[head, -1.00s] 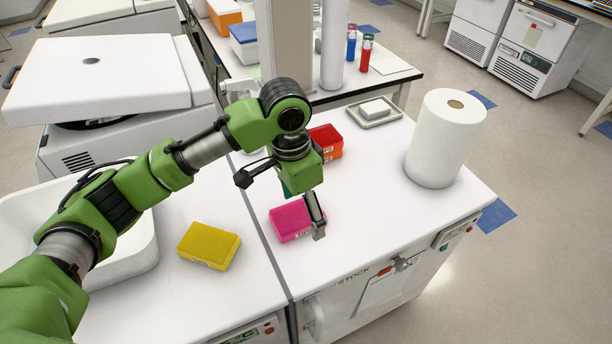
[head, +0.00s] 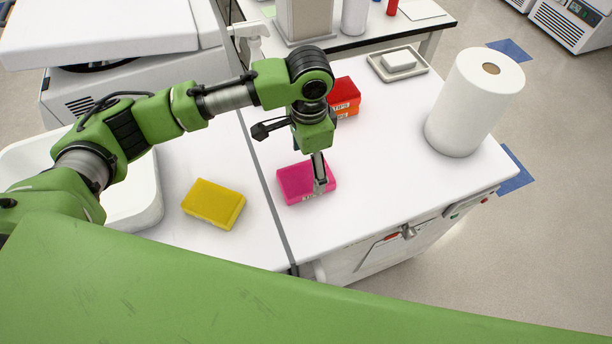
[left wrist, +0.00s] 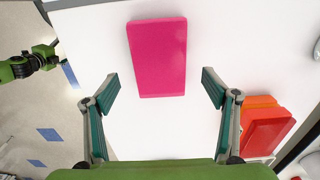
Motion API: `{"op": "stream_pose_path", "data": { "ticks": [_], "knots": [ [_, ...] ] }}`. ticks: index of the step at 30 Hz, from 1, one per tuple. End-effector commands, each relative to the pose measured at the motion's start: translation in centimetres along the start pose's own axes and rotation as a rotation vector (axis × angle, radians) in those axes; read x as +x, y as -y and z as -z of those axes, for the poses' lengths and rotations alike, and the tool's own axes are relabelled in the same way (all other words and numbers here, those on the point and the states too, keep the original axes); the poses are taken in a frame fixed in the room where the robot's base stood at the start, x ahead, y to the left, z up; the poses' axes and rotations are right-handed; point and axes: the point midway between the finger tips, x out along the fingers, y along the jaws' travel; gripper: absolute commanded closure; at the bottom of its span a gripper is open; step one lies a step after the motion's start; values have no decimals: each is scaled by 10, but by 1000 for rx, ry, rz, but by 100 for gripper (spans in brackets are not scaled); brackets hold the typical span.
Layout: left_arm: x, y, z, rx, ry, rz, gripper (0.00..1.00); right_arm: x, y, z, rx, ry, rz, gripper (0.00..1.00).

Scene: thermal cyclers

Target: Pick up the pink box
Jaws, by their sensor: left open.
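The pink box (head: 292,181) lies flat on the white bench top, right of the seam between two benches. My left gripper (head: 314,170) points down over it in the head view, with one finger showing in front of the box's right part. In the left wrist view the left gripper (left wrist: 160,79) is open and empty. The pink box (left wrist: 157,55) shows there between and beyond the two fingertips, apart from both. Part of a green arm, likely my right one, shows small at the left of the left wrist view; its jaws are too small to judge.
A yellow box (head: 213,204) lies left of the seam. Red and orange boxes (head: 345,97) are stacked behind the pink box. A paper roll (head: 474,103) stands at right and a small tray (head: 421,73) at the back. The bench right of the pink box is clear.

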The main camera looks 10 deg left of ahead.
Motion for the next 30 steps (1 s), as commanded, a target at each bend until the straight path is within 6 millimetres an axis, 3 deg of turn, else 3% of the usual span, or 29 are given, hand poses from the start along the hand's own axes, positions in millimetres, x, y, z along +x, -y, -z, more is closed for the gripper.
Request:
{"op": "stream_pose_path", "data": {
  "ticks": [3, 9, 18, 19, 24, 30],
  "knots": [
    [13, 0, -5, -2, 4, -1, 22, -8, -1, 8, 0, -10, -1, 25],
    [42, 0, -6, -2, 3, -1, 22, -14, 0, -1, 0, 3, 0, 25],
    [50, 1, -6, 0, 1, 1, 22, -15, 2, -14, 0, 23, 3, 25],
    [50, 0, -6, 0, 1, 1, 24, -15, 2, -14, 0, 23, 3, 25],
    [50, 0, -6, 0, 0, 1, 65, -15, 2, -12, 0, 20, 2, 25],
    [49, 0, -6, 0, 0, 1, 69, -15, 1, -8, 0, 15, 1, 25]
  ]
}}
